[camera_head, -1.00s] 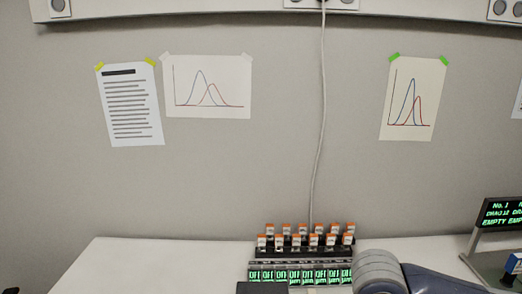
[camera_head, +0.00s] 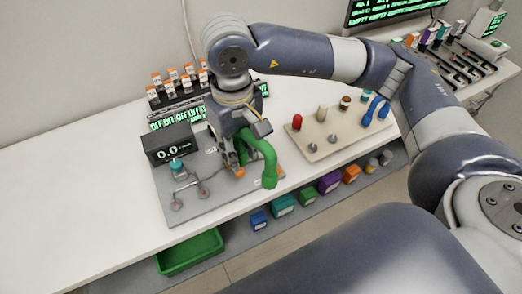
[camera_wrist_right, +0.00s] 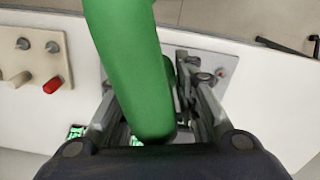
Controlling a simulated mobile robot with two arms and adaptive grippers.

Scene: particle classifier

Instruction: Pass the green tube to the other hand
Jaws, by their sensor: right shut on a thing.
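The green tube (camera_head: 267,167) is a bent, hose-like piece in the head view. It hangs over the front part of the grey station plate (camera_head: 177,214). My right gripper (camera_head: 236,163) points down and is shut on the tube near its upper end. In the right wrist view the green tube (camera_wrist_right: 130,55) fills the space between the fingers of the right gripper (camera_wrist_right: 150,105) and reaches toward the top of the picture. Whether the tube touches the plate is hard to tell. My left gripper is in neither view.
A beige board (camera_head: 318,150) with coloured pegs is to the right. A rack of orange-capped vials (camera_head: 175,92) is behind. A green bin (camera_head: 190,254) sits below. The table's left side is clear.

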